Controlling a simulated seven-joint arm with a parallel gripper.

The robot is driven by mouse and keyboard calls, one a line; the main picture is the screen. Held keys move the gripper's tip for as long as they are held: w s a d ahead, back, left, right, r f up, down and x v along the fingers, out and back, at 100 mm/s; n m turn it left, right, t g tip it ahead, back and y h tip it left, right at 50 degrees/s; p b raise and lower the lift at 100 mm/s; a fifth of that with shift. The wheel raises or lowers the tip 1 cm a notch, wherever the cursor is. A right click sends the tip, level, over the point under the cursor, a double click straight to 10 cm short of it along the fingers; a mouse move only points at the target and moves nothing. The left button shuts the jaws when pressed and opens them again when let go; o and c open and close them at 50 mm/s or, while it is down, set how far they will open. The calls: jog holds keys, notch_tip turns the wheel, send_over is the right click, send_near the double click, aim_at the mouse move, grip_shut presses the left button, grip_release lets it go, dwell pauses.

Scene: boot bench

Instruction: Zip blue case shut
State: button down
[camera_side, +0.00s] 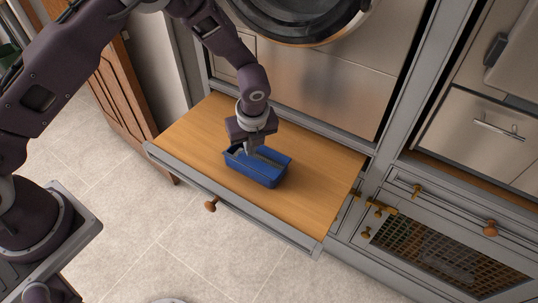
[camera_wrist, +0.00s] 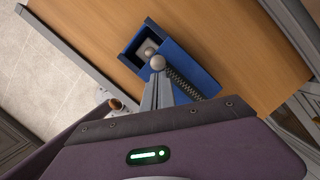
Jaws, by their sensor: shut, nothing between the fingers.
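The blue case (camera_side: 264,172) sits on the wooden pull-out board, below my gripper. In the wrist view the blue case (camera_wrist: 196,72) shows a dark opening on its left part and a dark toothed zip strip (camera_wrist: 180,82) along one side. My gripper (camera_side: 250,150) points down at the case's upper left part. In the wrist view the fingertips (camera_wrist: 157,63) are together over the case beside the opening, with nothing held. Whether they touch the case is unclear.
The wooden board (camera_side: 315,190) is clear around the case and has a grey raised front edge (camera_side: 230,200) with a round knob (camera_side: 211,205). Grey cabinets with a mesh-fronted door (camera_side: 445,255) stand at the right. A steel front with a round door (camera_side: 300,15) rises behind.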

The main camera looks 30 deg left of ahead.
jog(key=a, duration=0.5)
jog(key=s+d+r, duration=0.4)
jog(key=d+r, duration=0.1)
jog(key=r, duration=0.5)
jog(key=s+a+r+n+t, duration=0.1)
jog(key=s+a+r+n, duration=0.3)
jog(key=r, duration=0.4)
jog(key=s+a+r+n+t, duration=0.1)
jog(key=s+a+r+n, duration=0.1)
jog(key=s+r+n, duration=0.4)
jog(key=s+a+r+n+t+h, duration=0.1)
jog(key=s+r+n, duration=0.2)
jog(key=s+n, duration=0.4)
jog(key=s+a+r+n+t+h, duration=0.1)
jog(key=s+r+n, duration=0.2)
jog(key=s+n, duration=0.4)
jog(key=shift+s+r+n, duration=0.2)
jog(key=shift+r+n, duration=0.15)
jog(key=shift+n, duration=0.25)
